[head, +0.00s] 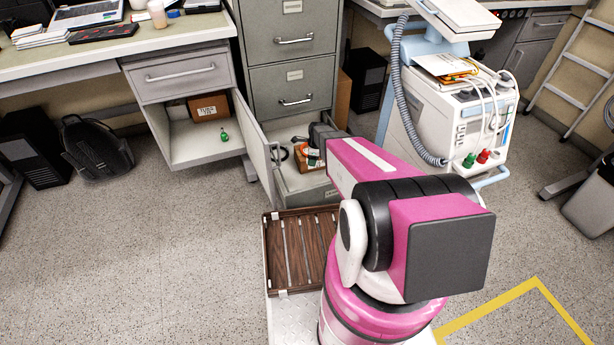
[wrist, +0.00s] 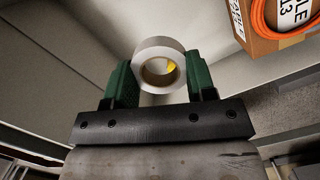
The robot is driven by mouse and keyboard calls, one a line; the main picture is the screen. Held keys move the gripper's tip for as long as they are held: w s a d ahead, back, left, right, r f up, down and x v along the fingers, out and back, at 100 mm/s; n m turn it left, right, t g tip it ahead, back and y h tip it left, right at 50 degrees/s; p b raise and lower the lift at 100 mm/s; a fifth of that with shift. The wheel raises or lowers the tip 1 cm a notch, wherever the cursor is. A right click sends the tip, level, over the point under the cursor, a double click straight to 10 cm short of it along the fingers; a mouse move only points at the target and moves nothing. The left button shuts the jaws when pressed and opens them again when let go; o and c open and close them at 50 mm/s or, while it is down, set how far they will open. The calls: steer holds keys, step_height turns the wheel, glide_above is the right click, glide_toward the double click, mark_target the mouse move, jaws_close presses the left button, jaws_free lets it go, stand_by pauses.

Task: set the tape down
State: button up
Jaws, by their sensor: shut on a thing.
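A roll of white tape (wrist: 158,45) with a tan and yellow inner core shows in the wrist view. It sits between the two green fingers of my gripper (wrist: 160,70), which are shut on its sides. Behind it is a pale surface, seemingly the inside of the open bottom drawer (head: 298,180) of the grey filing cabinet. I cannot tell whether the tape touches that surface. In the head view my arm reaches to this drawer and hides the tape and fingertips.
A brown box (wrist: 262,42) with an orange cable and a label is close at the right of the tape. An open cupboard door (head: 258,168) stands left of the drawer. A medical cart (head: 440,115) is at the right. A slatted wooden tray (head: 300,250) is below the drawer.

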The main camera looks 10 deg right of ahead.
mark_target(310, 181)
steer(key=w+f+m, duration=0.2)
steer(key=f, duration=0.5)
steer(key=w+f+m, duration=0.2)
steer(key=f, duration=0.4)
steer(key=w+f+m, duration=0.2)
steer(key=f+m, duration=0.1)
steer(key=f, duration=0.4)
steer(key=shift+w+d+f+t, duration=0.1)
steer(key=shift+d+f+t, duration=0.05)
steer(key=shift+f+t, duration=0.15)
steer(key=shift+f, duration=0.15)
steer(key=o, duration=0.9)
